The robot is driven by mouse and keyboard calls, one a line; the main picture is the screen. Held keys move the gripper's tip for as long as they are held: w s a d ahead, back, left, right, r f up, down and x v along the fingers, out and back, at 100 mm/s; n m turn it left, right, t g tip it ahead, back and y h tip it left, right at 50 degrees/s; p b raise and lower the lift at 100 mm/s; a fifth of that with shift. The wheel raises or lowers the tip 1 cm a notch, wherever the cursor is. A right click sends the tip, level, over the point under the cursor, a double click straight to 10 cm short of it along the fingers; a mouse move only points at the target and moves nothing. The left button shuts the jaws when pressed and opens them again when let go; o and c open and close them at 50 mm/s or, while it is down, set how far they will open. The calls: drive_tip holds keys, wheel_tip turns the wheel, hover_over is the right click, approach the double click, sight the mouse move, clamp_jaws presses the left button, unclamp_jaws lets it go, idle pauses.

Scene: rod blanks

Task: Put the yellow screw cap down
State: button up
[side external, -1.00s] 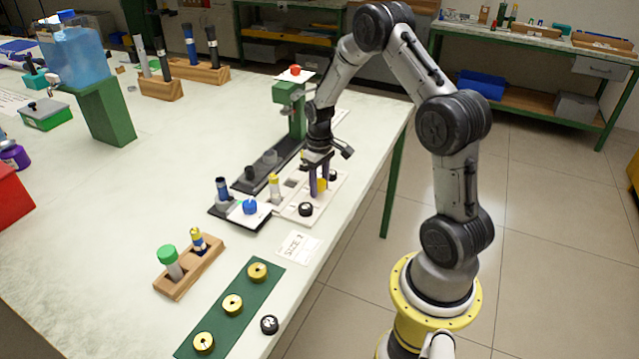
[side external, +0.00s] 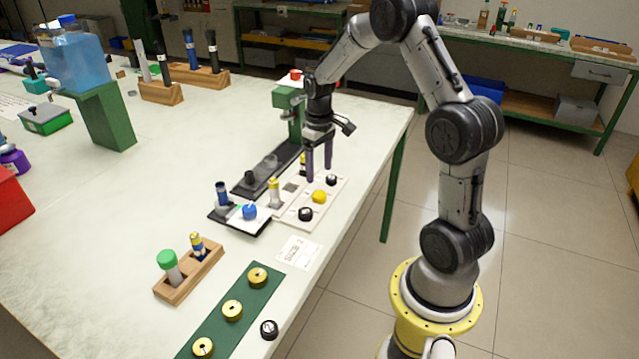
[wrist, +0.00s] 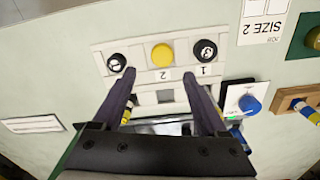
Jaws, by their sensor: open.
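The yellow screw cap (side external: 319,196) rests on the white plate (side external: 334,207), between two black caps.
Black caps sit on either side, one nearer (side external: 305,214) and one farther (side external: 331,180). A yellow-topped tube (side external: 274,192) stands left of the plate. A green mat (side external: 213,327) holds yellow rings.

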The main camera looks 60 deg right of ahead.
drive_tip(key=s+a+r+n+t, duration=0.1)
drive_tip(key=s+a+r, duration=0.2)
drive_tip(key=a+r, duration=0.4)
drive_tip(key=s+a+r+t, duration=0.1)
drive_tip(key=s+a+r, duration=0.1)
drive_tip(key=a+r, duration=0.45)
drive_tip(key=s+a+r+t, duration=0.1)
drive_tip(key=s+a+r, duration=0.1)
drive_tip(key=s+a, duration=0.2)
drive_tip(key=s+a+r+n+t, duration=0.1)
drive_tip(key=s+a, duration=0.3)
drive_tip(key=s, duration=0.5)
drive_tip(key=shift+s+r+n+t, duration=0.3)
drive_tip(key=shift+r+t, duration=0.15)
drive_tip(key=shift+t, duration=0.35)
drive_tip(key=shift+c, duration=0.3)
